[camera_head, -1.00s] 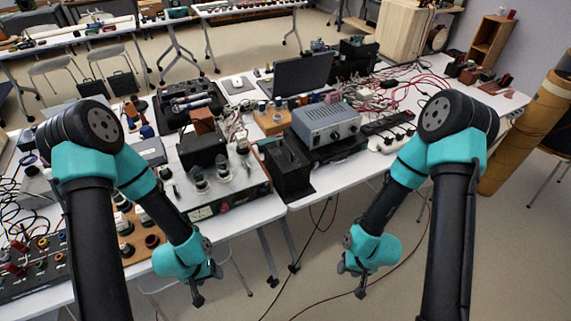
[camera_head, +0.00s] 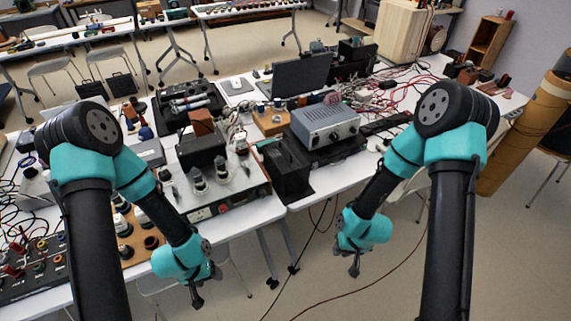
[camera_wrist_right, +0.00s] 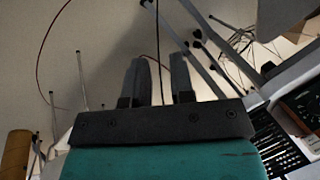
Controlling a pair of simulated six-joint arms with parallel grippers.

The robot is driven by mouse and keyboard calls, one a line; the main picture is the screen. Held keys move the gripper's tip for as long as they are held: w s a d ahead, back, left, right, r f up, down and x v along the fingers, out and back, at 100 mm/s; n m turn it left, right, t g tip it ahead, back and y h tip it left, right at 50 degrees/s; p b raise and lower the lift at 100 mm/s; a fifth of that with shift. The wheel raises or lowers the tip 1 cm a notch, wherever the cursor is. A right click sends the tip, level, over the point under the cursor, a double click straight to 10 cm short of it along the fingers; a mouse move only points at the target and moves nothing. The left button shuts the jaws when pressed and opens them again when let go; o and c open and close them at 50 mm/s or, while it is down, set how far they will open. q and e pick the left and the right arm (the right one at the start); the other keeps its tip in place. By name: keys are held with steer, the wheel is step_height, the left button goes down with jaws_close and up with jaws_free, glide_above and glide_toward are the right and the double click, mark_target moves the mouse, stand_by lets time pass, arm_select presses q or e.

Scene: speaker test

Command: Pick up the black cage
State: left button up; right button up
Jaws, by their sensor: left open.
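A black box-shaped frame, which may be the black cage (camera_head: 288,174), stands at the front edge of the white table in the head view. My left gripper (camera_head: 206,284) hangs in front of the table, below and left of the black box, open and apart from it. My right gripper (camera_head: 347,262) hangs in front of the table, below and right of the box. In the right wrist view its two fingers (camera_wrist_right: 160,68) are apart with nothing between them; floor and table legs show beyond.
A grey instrument (camera_head: 328,126) stands just right of and behind the black box. A dark box (camera_head: 203,154) and a white panel unit (camera_head: 228,197) are to its left. Red cables (camera_head: 400,88) clutter the back right. Open floor lies in front of the table.

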steer(key=w+a+r+n+t, duration=0.1)
steer(key=w+a+r+n, duration=0.15)
steer(key=w+r, duration=0.6)
steer(key=w+a+r+n, duration=0.1)
steer(key=w+a+r, duration=0.3)
steer(key=w+r, duration=0.45)
steer(key=w+a+r+n, duration=0.1)
steer(key=w+r, duration=0.3)
steer(key=r, duration=0.5)
steer(key=w+a+r+n+t, duration=0.1)
steer(key=w+a+r, duration=0.3)
steer(key=r, duration=0.4)
steer(key=shift+w+r, duration=0.35)
steer(key=shift+w, duration=0.35)
glide_toward(285, 146)
steer(key=x, duration=0.5)
steer(key=shift+f, duration=0.15)
steer(key=shift+x, duration=2.65)
